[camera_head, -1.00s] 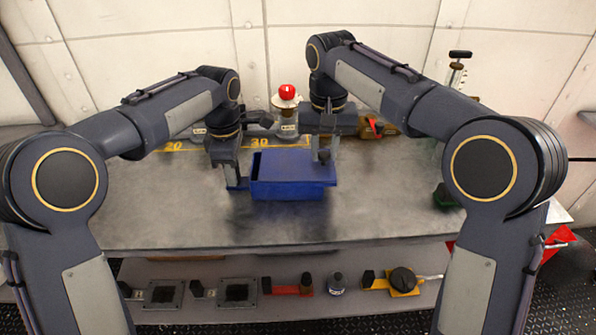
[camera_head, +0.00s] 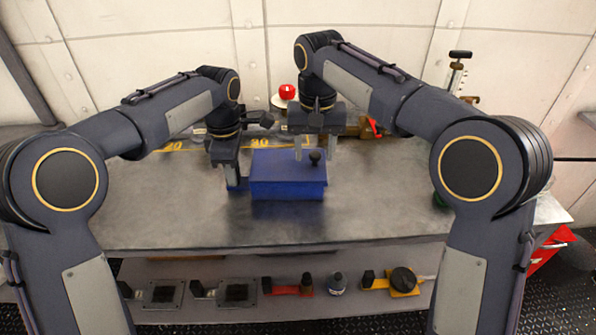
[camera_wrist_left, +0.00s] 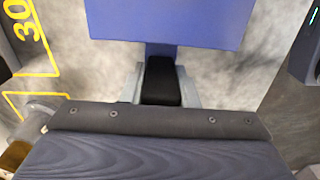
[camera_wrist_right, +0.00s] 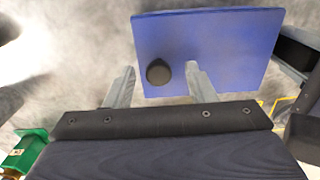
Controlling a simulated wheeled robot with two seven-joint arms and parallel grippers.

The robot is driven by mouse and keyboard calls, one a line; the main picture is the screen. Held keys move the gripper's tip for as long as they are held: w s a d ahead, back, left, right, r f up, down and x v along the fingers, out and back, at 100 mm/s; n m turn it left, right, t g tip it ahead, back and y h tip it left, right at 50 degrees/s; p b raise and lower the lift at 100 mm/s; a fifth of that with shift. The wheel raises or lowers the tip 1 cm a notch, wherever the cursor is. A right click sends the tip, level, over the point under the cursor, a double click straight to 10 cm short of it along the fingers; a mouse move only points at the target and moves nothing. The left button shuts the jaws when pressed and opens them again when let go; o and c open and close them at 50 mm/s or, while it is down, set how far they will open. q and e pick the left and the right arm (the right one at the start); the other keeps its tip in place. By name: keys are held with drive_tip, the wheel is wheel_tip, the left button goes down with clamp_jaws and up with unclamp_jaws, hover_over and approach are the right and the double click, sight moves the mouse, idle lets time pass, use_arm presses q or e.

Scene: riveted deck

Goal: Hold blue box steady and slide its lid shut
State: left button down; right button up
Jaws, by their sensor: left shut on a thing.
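The blue box (camera_head: 288,190) stands on the metal bench with its blue lid (camera_head: 275,163) on top. The lid's edges look about in line with the box walls; I see no clear gap. A black knob (camera_head: 315,158) rises from the lid's right part. My left gripper (camera_head: 236,180) is shut on the box's handle at its left side; the handle's black part (camera_wrist_left: 160,80) shows between the fingers in the left wrist view. My right gripper (camera_wrist_right: 160,85) is open, its fingers apart on either side of the knob (camera_wrist_right: 158,72), without visible grip.
A red-topped item (camera_head: 287,92) stands behind the box. A tall gauge-like tool (camera_head: 457,75) is at the back right. A green object (camera_wrist_right: 25,150) shows in the right wrist view. A lower shelf holds several tools. The bench front is clear.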

wheel_tip(320, 180, up, 12)
idle(0.7)
use_arm(q)
drive_tip(key=c, duration=1)
unclamp_jaws()
drive_tip(key=shift+c, duration=0.2)
